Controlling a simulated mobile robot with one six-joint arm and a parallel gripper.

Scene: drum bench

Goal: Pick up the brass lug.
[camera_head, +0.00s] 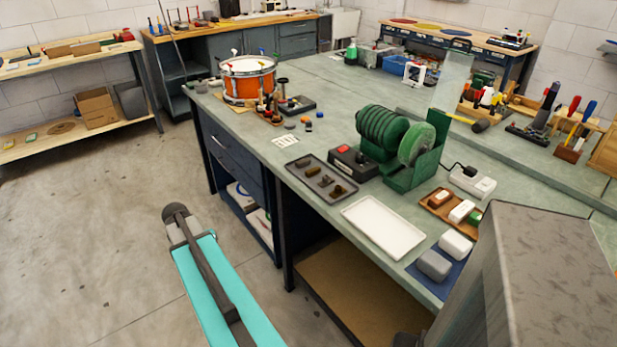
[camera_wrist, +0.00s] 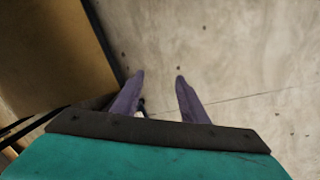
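A dark tray (camera_head: 297,172) lies on the bench in the head view, with several small dark and brownish pieces in a row. The brass lug is probably among them; the piece nearest the front (camera_head: 338,191) looks brownish, but they are too small to tell apart surely. In the wrist view my gripper (camera_wrist: 160,78) has two purple fingers spread apart with nothing between them. Bare concrete floor shows beyond the fingertips, so the gripper is away from the tray. The wrist view shows no lug.
A red-buttoned switch box (camera_head: 352,163) and a green grinding machine (camera_head: 408,145) stand right of the dark tray. A white tray (camera_head: 384,228) lies in front. An orange drum (camera_head: 249,82) stands at the back left. The bench edge and a lower shelf (camera_head: 355,292) face me.

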